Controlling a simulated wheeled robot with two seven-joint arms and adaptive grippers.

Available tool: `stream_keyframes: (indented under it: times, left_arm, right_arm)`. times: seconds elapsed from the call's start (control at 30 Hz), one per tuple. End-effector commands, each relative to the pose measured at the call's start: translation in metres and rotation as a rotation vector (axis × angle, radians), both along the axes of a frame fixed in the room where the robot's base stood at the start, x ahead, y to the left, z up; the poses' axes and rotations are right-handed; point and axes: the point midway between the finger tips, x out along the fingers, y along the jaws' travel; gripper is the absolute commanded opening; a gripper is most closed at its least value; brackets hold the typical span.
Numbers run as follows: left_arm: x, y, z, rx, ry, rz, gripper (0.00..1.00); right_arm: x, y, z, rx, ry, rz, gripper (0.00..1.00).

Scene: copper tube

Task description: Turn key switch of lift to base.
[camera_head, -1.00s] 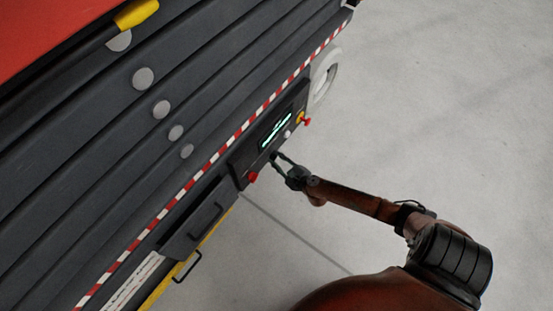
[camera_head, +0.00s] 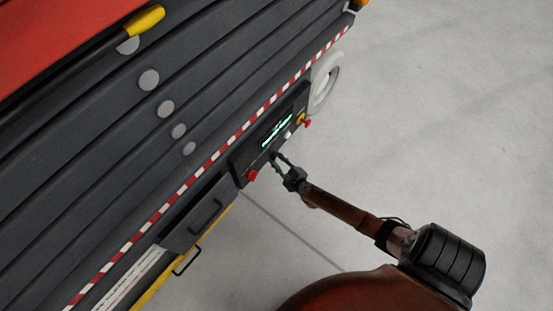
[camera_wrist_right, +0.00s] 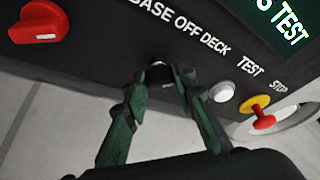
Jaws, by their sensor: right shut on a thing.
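The lift's dark control panel (camera_head: 246,164) shows in the head view, on the lift's side below a red and white stripe. My right gripper (camera_head: 275,157) reaches it from the lower right. In the right wrist view, my right gripper (camera_wrist_right: 160,76) has its two green fingertips at the panel's lower edge, shut around the small key switch (camera_wrist_right: 157,63) below the words BASE OFF DECK. Only a bit of the switch's silver top shows between the fingertips, so its key and exact setting cannot be made out. My left gripper is in neither view.
A red rotary knob (camera_wrist_right: 39,22) sits left of the switch. A white round button (camera_wrist_right: 222,91) and a red and yellow stop button (camera_wrist_right: 261,112) sit to the right. A lit green display (camera_head: 277,130) is above. Grey floor (camera_head: 440,110) is open to the right.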

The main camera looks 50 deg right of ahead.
Motion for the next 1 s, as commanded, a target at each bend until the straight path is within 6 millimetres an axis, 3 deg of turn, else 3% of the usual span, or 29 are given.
stream_keyframes:
  times: [0.07, 0.1, 0.33, 0.67, 0.77, 1.0]
  left_arm:
    - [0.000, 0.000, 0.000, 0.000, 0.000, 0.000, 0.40]
    - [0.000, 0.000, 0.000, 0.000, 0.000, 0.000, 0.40]
    - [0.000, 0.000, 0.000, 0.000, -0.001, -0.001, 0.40]
    - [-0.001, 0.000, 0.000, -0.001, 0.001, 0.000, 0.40]
    - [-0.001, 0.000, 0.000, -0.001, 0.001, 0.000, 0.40]
    - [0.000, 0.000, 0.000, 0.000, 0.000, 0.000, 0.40]
  right_arm:
    - [0.000, 0.000, 0.000, -0.002, 0.001, 0.001, 0.00]
    - [0.000, 0.000, 0.000, -0.002, 0.001, 0.002, 0.26]
    - [0.000, 0.000, 0.000, -0.001, 0.001, 0.001, 0.42]
    - [-0.004, 0.001, 0.000, 0.001, 0.002, 0.001, 0.42]
    - [-0.014, 0.003, 0.002, 0.001, 0.002, 0.001, 0.42]
    - [-0.060, 0.013, 0.015, 0.002, 0.003, 0.001, 0.42]
